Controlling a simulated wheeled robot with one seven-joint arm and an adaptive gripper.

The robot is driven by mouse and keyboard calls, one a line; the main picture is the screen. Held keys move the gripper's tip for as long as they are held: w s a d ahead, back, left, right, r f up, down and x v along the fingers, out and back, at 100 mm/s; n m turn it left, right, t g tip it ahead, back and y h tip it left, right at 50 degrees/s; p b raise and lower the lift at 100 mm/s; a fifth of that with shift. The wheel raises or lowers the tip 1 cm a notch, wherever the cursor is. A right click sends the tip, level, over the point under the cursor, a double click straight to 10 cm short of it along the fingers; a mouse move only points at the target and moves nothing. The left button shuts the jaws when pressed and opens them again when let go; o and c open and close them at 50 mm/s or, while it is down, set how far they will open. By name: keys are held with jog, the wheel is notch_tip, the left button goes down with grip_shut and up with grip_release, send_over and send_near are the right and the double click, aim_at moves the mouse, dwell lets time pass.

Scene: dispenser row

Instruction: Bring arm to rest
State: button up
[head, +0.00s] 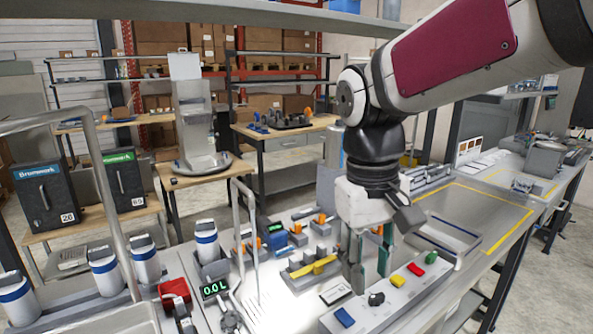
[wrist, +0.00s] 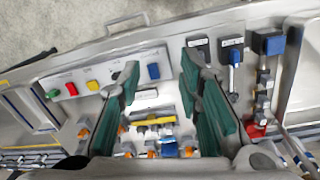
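My gripper (head: 362,262) hangs fingers-down above the workbench, close behind the grey control box (head: 368,311). In the wrist view my gripper (wrist: 158,75) has its two teal-padded fingers well apart, with nothing held between them. My white and dark arm comes down to it from the upper right in the head view.
The control box carries blue, black, yellow, red and green controls. A yellow-handled part (head: 313,267) lies left of my gripper. White canisters (head: 207,240) and a metal rail (head: 112,200) stand at the left.

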jog(key=s+d+m+t, duration=0.3)
jog(key=s+d, duration=0.6)
jog(key=s, duration=0.3)
jog(key=shift+s+f+m+t+y, duration=0.3)
jog(key=shift+s+f+m+t, duration=0.1)
jog(key=shift+t, duration=0.5)
